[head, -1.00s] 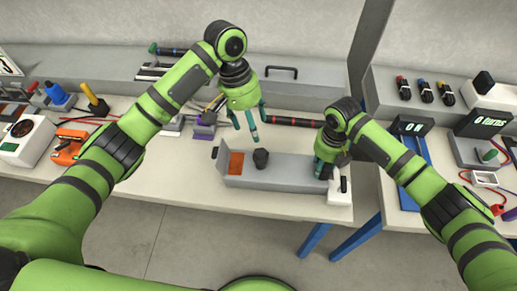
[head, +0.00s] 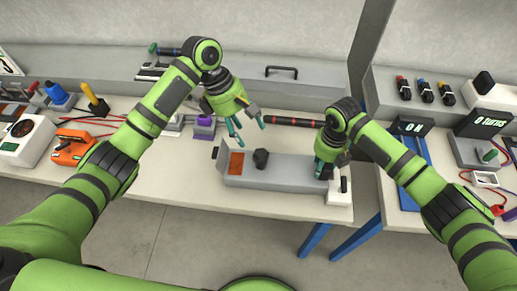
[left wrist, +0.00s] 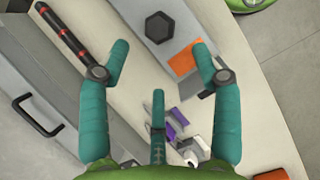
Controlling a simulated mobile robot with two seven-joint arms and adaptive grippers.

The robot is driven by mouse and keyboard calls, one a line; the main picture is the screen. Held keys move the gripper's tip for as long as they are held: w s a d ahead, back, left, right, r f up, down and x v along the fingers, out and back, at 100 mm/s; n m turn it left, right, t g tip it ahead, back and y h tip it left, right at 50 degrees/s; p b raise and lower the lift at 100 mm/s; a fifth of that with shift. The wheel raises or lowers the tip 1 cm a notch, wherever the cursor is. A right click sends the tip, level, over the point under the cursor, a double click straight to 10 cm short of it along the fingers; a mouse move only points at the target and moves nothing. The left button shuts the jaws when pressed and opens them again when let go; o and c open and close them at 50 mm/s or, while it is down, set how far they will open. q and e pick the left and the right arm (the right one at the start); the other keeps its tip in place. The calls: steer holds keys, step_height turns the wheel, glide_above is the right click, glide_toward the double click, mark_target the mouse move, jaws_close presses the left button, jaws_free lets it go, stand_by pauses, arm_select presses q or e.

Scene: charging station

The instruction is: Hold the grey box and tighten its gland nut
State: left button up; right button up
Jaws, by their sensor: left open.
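The grey box (head: 290,172) is a long body lying on the front of the white bench. A dark hexagonal gland nut (head: 261,158) stands on it, beside an orange patch near its left end. My left gripper (head: 250,134) is open and empty, above and behind the nut. In the left wrist view the nut (left wrist: 158,27) lies beyond the spread fingers, apart from them. My right gripper (head: 325,170) is down at the box's right end beside a white block (head: 339,192). Its fingertips are partly hidden, so I cannot tell whether it grips.
A dark rod with red bands (head: 290,121) lies behind the box. A purple-topped item (head: 205,122) stands to the left, and an orange device (head: 72,147) farther left. Displays at right read "0 N" (head: 411,128) and "0 turns" (head: 485,123).

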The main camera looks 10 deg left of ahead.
mark_target(260, 154)
arm_select(q)
steer(key=x, duration=0.9)
steer(key=shift+d+f, duration=0.1)
steer(key=shift+f, duration=0.1)
steer(key=c, duration=1.1)
